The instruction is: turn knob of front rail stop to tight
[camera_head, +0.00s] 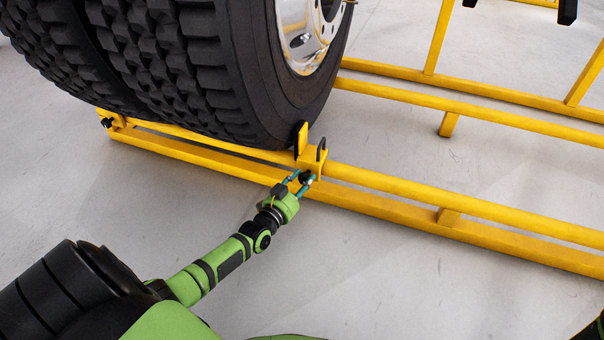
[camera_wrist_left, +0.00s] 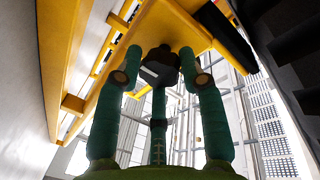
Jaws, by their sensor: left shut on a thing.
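The front rail stop (camera_head: 314,161) is a yellow block on the yellow front rail, with an upright plate beside the tire. Its black knob (camera_head: 306,176) faces my left arm. My left gripper (camera_head: 302,182) reaches it from the front, with its teal fingers around the knob. In the left wrist view the dark, faceted knob (camera_wrist_left: 160,66) sits between the fingertips of my left gripper (camera_wrist_left: 162,75), under the yellow stop (camera_wrist_left: 172,22). The gripper is shut on the knob. The knob's contact faces are partly hidden by the fingers. My right gripper is not in view.
Large black tires (camera_head: 215,75) stand on the rails just behind the stop. Another stop (camera_head: 114,119) with a black knob is at the rail's left end. The yellow rail (camera_head: 470,210) runs on to the right. The grey floor in front is clear.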

